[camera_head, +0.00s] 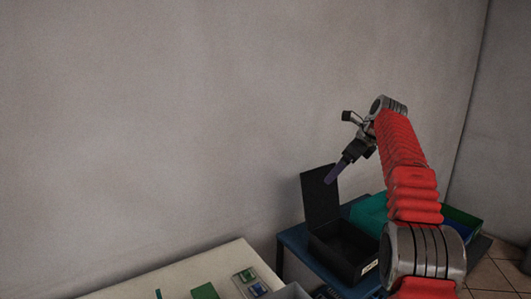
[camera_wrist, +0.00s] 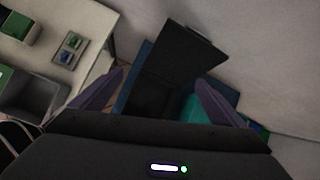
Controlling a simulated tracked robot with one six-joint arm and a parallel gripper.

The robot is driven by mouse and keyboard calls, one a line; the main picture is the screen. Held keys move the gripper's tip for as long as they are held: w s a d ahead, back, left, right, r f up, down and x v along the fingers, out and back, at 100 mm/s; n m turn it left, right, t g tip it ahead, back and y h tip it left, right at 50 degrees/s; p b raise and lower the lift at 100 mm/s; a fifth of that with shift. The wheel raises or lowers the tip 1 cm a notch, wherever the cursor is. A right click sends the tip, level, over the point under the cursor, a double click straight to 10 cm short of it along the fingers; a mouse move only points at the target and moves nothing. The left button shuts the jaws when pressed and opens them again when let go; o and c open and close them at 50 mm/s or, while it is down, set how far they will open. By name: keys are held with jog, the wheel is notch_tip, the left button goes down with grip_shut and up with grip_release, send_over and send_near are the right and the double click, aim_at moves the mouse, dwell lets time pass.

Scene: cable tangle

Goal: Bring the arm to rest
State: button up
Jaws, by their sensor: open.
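My red arm rises on the right of the head view and bends over toward the left. My gripper (camera_head: 331,177) points down and left, in front of the raised lid of a black box (camera_head: 345,255). In the wrist view my gripper (camera_wrist: 160,90) shows two purple fingers spread wide apart with nothing between them. The open black box also shows in the wrist view (camera_wrist: 153,99), beyond the fingers, with its lid standing up. No object is held.
The box stands on a blue table (camera_head: 294,240). A teal bin (camera_head: 370,212) is beside it, partly behind my arm. A pale table (camera_head: 150,282) at lower left holds green and blue parts. A grey bin (camera_wrist: 38,98) shows in the wrist view. A wall is behind.

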jog(key=s+f+n+g+h, duration=0.1)
jog(key=s+f+n+g, duration=0.1)
jog(key=s+f+n, duration=0.55)
jog(key=s+a+f+n, duration=0.1)
jog(key=s+a+n, duration=0.2)
jog(key=s, duration=1.1)
jog(key=s+a+f+n+t+h, duration=0.1)
jog(key=s+a+n, duration=0.2)
jog(key=s+n, duration=0.6)
jog(key=s+a+f+n+h, duration=0.1)
jog(key=s+n, duration=0.5)
jog(key=s, duration=1.5)
jog(key=shift+s+a+f+t, duration=0.25)
jog(key=shift+a+f, duration=0.3)
jog(key=shift+a, duration=0.55)
